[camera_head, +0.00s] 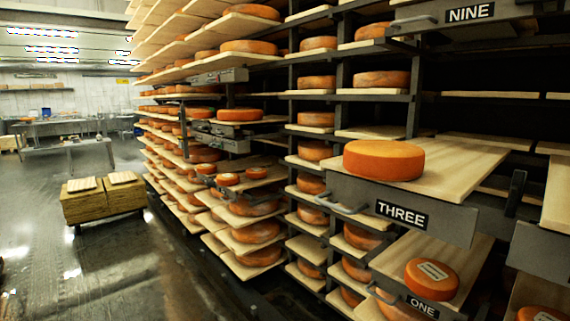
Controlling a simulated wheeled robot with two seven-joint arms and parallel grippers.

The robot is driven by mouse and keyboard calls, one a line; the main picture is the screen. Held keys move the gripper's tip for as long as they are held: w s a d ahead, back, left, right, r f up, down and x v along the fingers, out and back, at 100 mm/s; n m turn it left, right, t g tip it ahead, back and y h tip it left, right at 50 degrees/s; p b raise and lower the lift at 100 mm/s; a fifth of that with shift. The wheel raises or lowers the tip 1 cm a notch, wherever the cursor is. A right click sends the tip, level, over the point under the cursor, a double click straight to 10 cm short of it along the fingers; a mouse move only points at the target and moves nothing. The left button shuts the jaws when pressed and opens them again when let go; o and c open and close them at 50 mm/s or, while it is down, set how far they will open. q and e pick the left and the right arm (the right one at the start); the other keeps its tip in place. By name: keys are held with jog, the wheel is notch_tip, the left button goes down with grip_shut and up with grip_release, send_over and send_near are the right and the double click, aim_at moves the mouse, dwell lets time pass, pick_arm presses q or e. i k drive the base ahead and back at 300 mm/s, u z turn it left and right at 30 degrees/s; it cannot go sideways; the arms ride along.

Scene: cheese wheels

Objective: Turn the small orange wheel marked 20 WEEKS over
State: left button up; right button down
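A small orange wheel (420,284) with a pale label on its top lies flat on the pulled-out board marked ONE, at the lower right. The label's print is too small to read. Another orange wheel (528,315) with a pale label is cut off by the bottom right edge. Two small orange wheels (228,180) lie on a pulled-out board farther left; I cannot read any marking on them. Which wheel says 20 WEEKS I cannot tell. Neither of my grippers is in view.
A large orange wheel (384,161) sits on the pulled-out board marked THREE (455,178), above board ONE (405,253). Board NINE (470,14) juts out at top right. Shelves of cheese wheels fill the middle. A low stack (103,204) stands at left on open floor (110,270).

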aim_at(386, 160)
jog(key=u, duration=1.15)
jog(key=i, duration=2.3)
jog(key=z, duration=3.95)
